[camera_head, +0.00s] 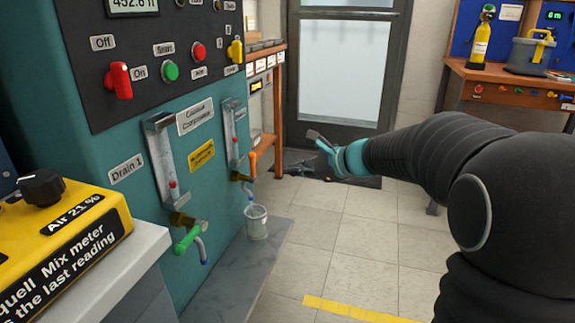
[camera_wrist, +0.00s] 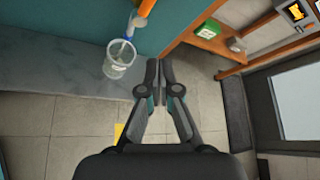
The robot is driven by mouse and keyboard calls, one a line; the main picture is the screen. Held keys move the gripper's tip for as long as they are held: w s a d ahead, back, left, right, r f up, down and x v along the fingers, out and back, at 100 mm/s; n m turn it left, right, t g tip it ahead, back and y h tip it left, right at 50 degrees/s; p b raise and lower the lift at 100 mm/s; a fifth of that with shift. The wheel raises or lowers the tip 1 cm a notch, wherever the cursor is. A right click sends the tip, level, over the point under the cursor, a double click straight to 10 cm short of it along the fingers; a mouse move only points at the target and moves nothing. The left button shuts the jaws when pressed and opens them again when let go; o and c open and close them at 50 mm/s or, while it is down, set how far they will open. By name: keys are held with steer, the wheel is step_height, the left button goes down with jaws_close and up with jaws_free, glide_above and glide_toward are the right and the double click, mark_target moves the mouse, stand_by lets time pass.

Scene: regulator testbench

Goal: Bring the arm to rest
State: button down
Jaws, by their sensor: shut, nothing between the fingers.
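My gripper (camera_head: 316,138) is at the end of my black arm, which reaches in from the right in the head view. It hangs in free air in front of the door, to the right of the teal test bench. In the wrist view my gripper (camera_wrist: 159,68) has its two fingers together with nothing between them. It touches nothing that I can see.
The teal bench (camera_head: 140,215) has a red switch (camera_head: 118,80), a green-handled drain valve (camera_head: 187,238) and an orange-handled one (camera_head: 246,167). A clear beaker (camera_head: 257,222) stands on its grey ledge. A yellow meter (camera_head: 75,240) is at left. The tiled floor (camera_head: 365,240) is clear.

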steer(key=shift+s, duration=0.15)
steer(key=s+d+f+n+g+h+p, duration=0.1)
steer(key=s+d+f+n+g+h, duration=0.1)
steer(key=s+f+n, duration=0.4)
steer(key=s+d+f+n+g+h+p, duration=0.1)
steer(key=s+d+f+n+g+h, duration=0.15)
steer(key=s+n, duration=0.45)
steer(key=s+d+r+n+h+p, duration=0.1)
steer(key=s+d+r+h+p, duration=0.1)
steer(key=s, duration=0.5)
steer(key=s+d+r+n+t+h+p, duration=0.1)
steer(key=s+d+r+n, duration=0.1)
steer(key=s+r, duration=0.2)
steer(key=s+d+r+n+t+h+p, duration=0.1)
steer(key=s+r, duration=0.3)
steer(key=s, duration=0.5)
steer(key=shift+s+d+n+h+p, duration=0.35)
steer(key=shift+d+n+h+p, duration=0.4)
steer(key=shift+h+p, duration=0.1)
